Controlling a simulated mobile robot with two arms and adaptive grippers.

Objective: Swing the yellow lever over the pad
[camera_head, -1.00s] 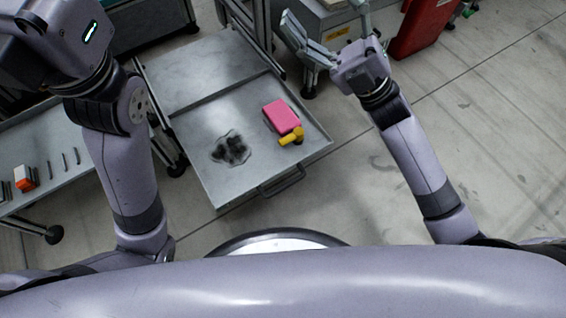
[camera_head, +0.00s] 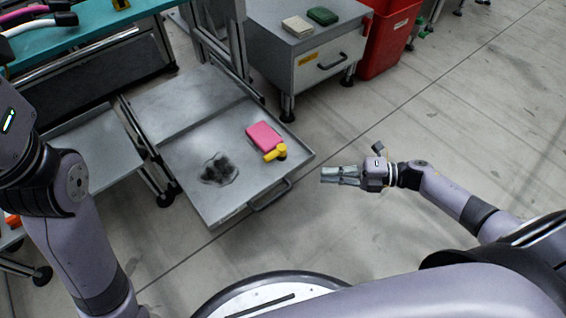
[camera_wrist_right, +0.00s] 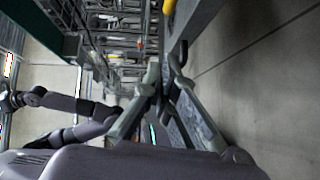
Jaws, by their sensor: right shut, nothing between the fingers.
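The yellow lever (camera_head: 275,153) sits on a grey metal tray (camera_head: 213,213), at the near right edge of a pink pad (camera_head: 264,136). It lies beside the pad, not across it. My right gripper (camera_head: 323,175) is shut and empty. It points left, just off the tray's right edge, with a gap to the lever. In the right wrist view its fingertips (camera_wrist_right: 171,62) meet, and a yellow piece (camera_wrist_right: 169,6), probably the lever, shows at the top edge. My left arm enters at the left of the head view; its gripper is out of frame.
A grey cabinet (camera_head: 316,65) and a red bin (camera_head: 385,40) stand behind. Open floor (camera_head: 450,120) lies to the right.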

